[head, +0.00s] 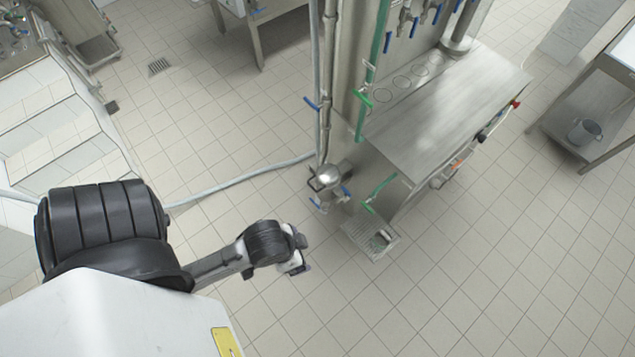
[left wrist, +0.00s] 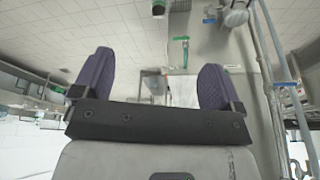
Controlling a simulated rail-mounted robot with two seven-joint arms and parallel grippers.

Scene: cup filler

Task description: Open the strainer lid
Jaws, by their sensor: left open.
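The strainer appears to be the rounded steel fitting (head: 328,176) at the foot of the vertical pipes, left of the steel filler machine. Its domed top seems to be the lid and looks closed, though details are too small to be sure. A rounded metal fitting, probably the same one, shows at the top right of the left wrist view (left wrist: 236,14). My left gripper (head: 300,262) is below and left of the strainer in the head view, apart from it. In the left wrist view its two dark fingers (left wrist: 157,62) are wide apart with nothing between them. My right gripper is not in view.
The steel filler machine (head: 440,105) stands right of the strainer. A drain grate (head: 371,238) is at the machine's foot. A hose (head: 240,178) lies across the tiled floor. The floor in front is clear.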

